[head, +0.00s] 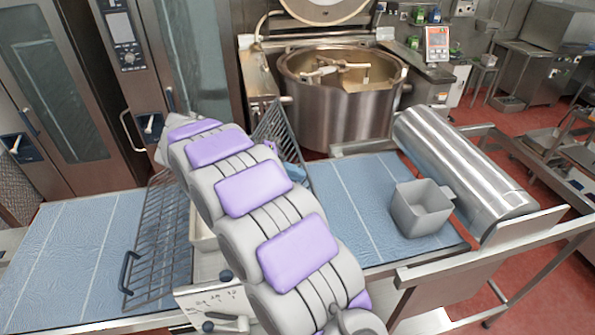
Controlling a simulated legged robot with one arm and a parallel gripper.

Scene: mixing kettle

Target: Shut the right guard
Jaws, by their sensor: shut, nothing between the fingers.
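The right guard (276,128) is a dark wire grid beyond my arm. It stands raised and tilted at the inner edge of the right blue worktop. My arm covers much of it, including its lower left part. The left guard (160,245), a similar wire grid with a dark handle, stands tilted up on the left side of the opening. My arm crosses the middle of the view from the bottom toward the upper left. I cannot make out my gripper; its fingers do not show, nor whether it touches the right guard.
Blue worktops lie at left (60,245) and right (350,195). A grey square container (420,208) and a long metal cylinder (465,170) are at the right. A steel mixing kettle (340,115) with raised lid stands behind. A panel with a lever (222,300) is in front.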

